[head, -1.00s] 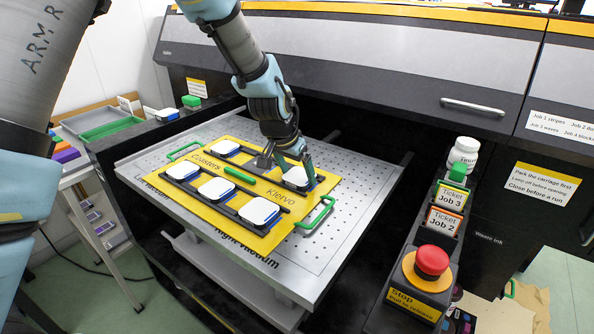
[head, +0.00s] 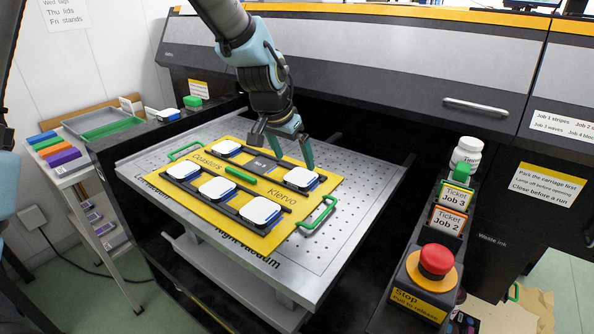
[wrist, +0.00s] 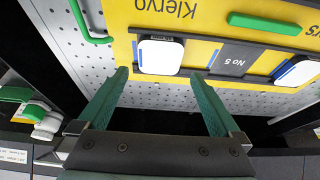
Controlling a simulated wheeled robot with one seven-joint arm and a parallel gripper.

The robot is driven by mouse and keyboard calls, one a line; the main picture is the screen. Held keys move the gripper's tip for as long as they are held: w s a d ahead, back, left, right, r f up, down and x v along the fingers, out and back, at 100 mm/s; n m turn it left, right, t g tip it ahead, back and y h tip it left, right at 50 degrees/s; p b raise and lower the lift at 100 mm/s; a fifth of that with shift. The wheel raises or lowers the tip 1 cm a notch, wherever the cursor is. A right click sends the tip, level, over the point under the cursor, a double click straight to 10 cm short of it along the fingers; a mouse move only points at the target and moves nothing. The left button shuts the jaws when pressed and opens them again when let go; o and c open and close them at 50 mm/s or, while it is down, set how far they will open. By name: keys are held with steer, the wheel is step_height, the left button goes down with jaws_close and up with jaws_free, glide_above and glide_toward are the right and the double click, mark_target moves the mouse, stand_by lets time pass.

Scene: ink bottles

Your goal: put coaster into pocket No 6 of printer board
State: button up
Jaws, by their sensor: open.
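The yellow printer board (head: 240,236) lies on the perforated metal bed, with white, blue-edged coasters in its dark pockets. One coaster (head: 301,178) lies in the end pocket at the right of the back row; it also shows in the wrist view (wrist: 161,56). That pocket's number is hidden. The pocket beside it, marked No 5 (wrist: 234,60), is empty. Another coaster (head: 228,147) lies at the left end of that row, and several fill the front row. My gripper (head: 283,156) is open and empty above the end coaster, apart from it; its fingertips (wrist: 158,75) point toward the board.
Green handles (head: 317,217) stand at the board's ends, and a green bar (head: 240,174) lies between the rows. The printer body (head: 350,65) rises behind. A red stop button (head: 436,261), ticket cards (head: 452,197) and a white bottle (head: 466,153) stand right. A coaster (head: 168,114) rests on the left ledge.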

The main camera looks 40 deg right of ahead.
steer(key=v, duration=0.5)
steer(key=shift+a+r+b, duration=0.15)
steer(key=shift+r+b, duration=0.2)
steer(key=w+a+f+n+t+y, duration=0.1)
steer(key=w+a+n, duration=0.35)
steer(key=a, duration=0.75)
steer(key=w+a+f+n+y, duration=0.1)
steer(key=w+a+f+n, duration=0.15)
steer(key=w+a, duration=0.65)
steer(key=s+a+f+n+y, duration=0.1)
steer(key=s+a+n, duration=0.2)
steer(key=a, duration=0.8)
steer(key=s+a+n+y, duration=0.1)
steer(key=s+a+n, duration=0.2)
steer(key=a, duration=0.9)
steer(key=shift+s+a+f+n+g, duration=0.3)
steer(key=shift+s+f+n, duration=0.1)
steer(key=shift+s, duration=0.85)
